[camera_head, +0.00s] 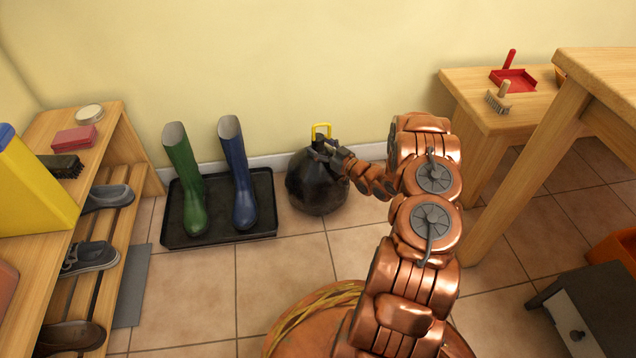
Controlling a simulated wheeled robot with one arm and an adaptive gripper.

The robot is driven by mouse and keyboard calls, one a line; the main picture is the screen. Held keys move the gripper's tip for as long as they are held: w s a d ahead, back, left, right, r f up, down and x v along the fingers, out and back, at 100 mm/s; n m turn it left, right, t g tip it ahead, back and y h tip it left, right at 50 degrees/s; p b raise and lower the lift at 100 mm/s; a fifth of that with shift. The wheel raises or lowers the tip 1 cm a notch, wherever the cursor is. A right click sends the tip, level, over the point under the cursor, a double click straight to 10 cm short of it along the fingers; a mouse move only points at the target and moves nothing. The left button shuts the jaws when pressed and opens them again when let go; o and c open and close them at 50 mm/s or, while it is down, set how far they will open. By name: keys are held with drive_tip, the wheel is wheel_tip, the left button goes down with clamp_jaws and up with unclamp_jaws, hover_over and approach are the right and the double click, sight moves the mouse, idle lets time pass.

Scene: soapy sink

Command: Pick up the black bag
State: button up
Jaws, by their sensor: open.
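The black bag (314,194) is a dark, rounded bag standing on the tiled floor near the back wall. Its neck narrows at the top, where a yellow handle or clip (321,130) stands up. My gripper (322,148) is open at the bag's neck, just below the yellow piece. The fingers overlap the neck in the picture, and I cannot tell whether they touch it. My gripper and wrist hide part of the bag's upper right side.
A black boot tray (220,237) with a green boot (189,185) and a blue boot (239,180) stands close left of the bag. A wooden shoe rack (128,150) is at left. A low wooden bench (452,84) and a taller table (600,62) stand at right.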

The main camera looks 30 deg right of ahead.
clamp_jaws()
idle(0.6)
